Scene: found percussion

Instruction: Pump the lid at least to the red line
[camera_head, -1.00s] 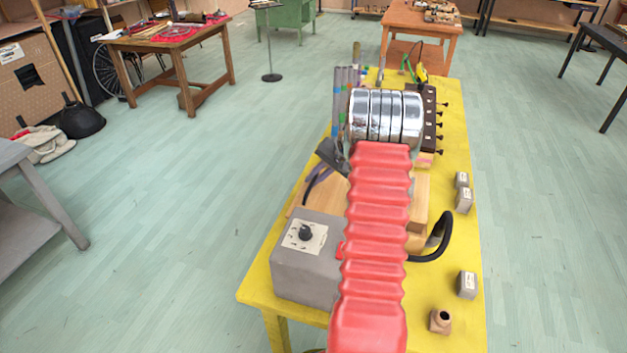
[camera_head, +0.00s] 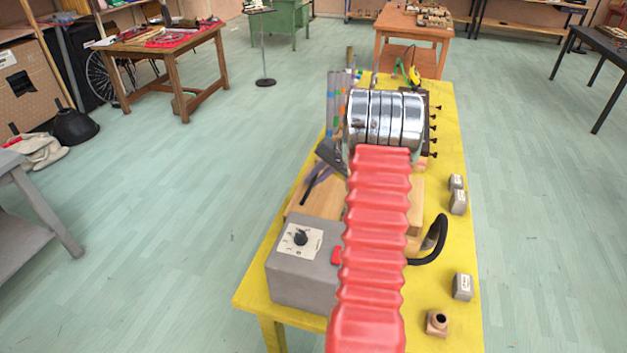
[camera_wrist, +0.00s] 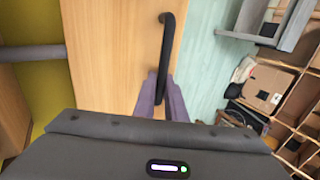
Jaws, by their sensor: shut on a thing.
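The lid is a light wooden board (camera_wrist: 110,50) in the wrist view, with a black curved handle (camera_wrist: 167,45) on it. My gripper (camera_wrist: 163,95) has its purple fingers closed around the near end of the handle. In the head view my gripper (camera_head: 318,178) is partly hidden beside my red-sleeved arm, over the wooden board (camera_head: 322,203). I cannot see a red line in either view, nor tell how high the lid stands.
A grey box with a dial (camera_head: 300,262) stands at the yellow table's (camera_head: 250,296) near left. A black hose (camera_head: 438,240), small grey blocks (camera_head: 462,286) and a brown holed block (camera_head: 437,322) are at right. Grey tubes (camera_head: 332,105) stand behind.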

